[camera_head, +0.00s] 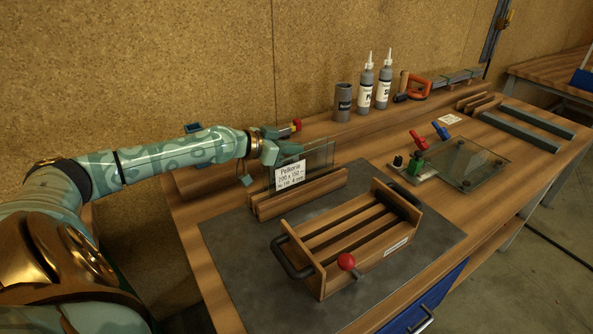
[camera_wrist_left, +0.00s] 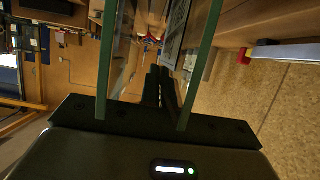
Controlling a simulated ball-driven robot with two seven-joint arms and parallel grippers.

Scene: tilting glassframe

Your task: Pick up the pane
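The pane (camera_head: 318,158) is a clear glass sheet with a white printed label (camera_head: 290,174). It stands upright in a slotted wooden rack (camera_head: 300,196) on the bench. My left gripper (camera_head: 284,150) is at the pane's upper left edge in the head view. My right gripper is not in view.
A wooden carrier (camera_head: 352,243) with black handles and a red knob sits on a dark mat (camera_head: 232,262) in front of the rack. Another glass sheet (camera_head: 478,165) lies flat at the right by red and blue clamps (camera_head: 418,140). Bottles (camera_head: 383,82) stand behind.

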